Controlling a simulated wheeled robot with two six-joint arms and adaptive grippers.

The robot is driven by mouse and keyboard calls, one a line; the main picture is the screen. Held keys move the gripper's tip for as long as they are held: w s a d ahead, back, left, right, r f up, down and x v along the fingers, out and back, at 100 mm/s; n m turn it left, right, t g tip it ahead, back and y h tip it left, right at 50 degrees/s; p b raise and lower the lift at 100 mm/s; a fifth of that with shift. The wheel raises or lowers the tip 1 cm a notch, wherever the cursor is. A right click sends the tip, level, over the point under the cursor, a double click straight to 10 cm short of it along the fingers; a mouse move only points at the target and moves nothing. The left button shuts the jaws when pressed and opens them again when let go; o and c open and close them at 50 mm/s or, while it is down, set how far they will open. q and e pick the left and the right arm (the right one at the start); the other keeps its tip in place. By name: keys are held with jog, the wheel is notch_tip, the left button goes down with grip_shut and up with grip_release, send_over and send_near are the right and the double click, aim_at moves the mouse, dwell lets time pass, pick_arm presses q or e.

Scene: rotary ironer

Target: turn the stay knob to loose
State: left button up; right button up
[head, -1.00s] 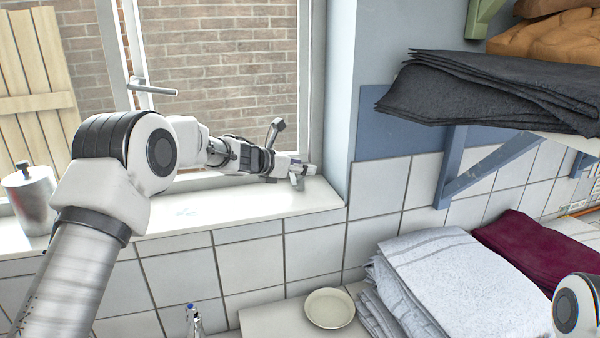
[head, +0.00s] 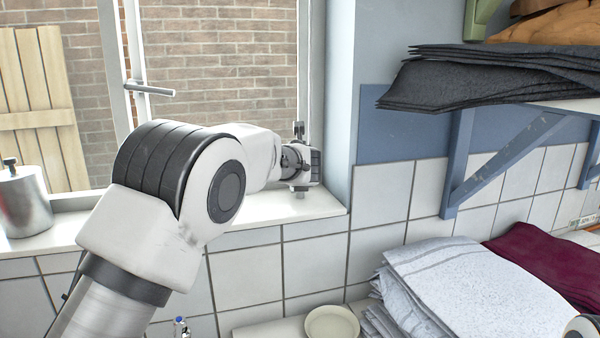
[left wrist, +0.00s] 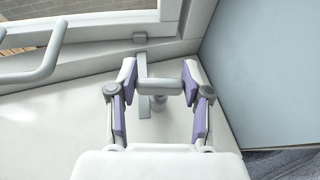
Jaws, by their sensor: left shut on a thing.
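The stay knob (left wrist: 160,86) is a small grey crossbar on a short post at the window's corner in the left wrist view. My left gripper (left wrist: 159,76) has its purple-padded fingers on either side of the knob, with the tips at the crossbar's ends, shut on it. A flat grey stay bar runs up beside the knob to the window frame. In the head view my left gripper (head: 302,168) is at the right end of the sill; my own wrist hides its fingertips and the knob. My right gripper is out of view; only a bit of that arm shows at the lower right edge.
The window frame (head: 314,70) and side wall stand close to the left gripper. A window handle (head: 150,90) juts out at left. A metal canister (head: 25,205) stands on the sill. A shelf with dark cloths (head: 480,80), folded towels (head: 450,285) and a bowl (head: 331,324) are at right.

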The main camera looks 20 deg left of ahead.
pick_arm(q)
jog(key=shift+r+n+g+y+p, duration=0.25)
jog(key=shift+n+g+y+p, duration=0.05)
jog(key=shift+n+y+p, duration=0.55)
jog(key=shift+f+n+y+p, duration=0.1)
jog(key=shift+n+y+p, duration=0.25)
jog(key=shift+y, duration=0.1)
jog(key=o, duration=1.2)
jog(key=shift+f, duration=0.1)
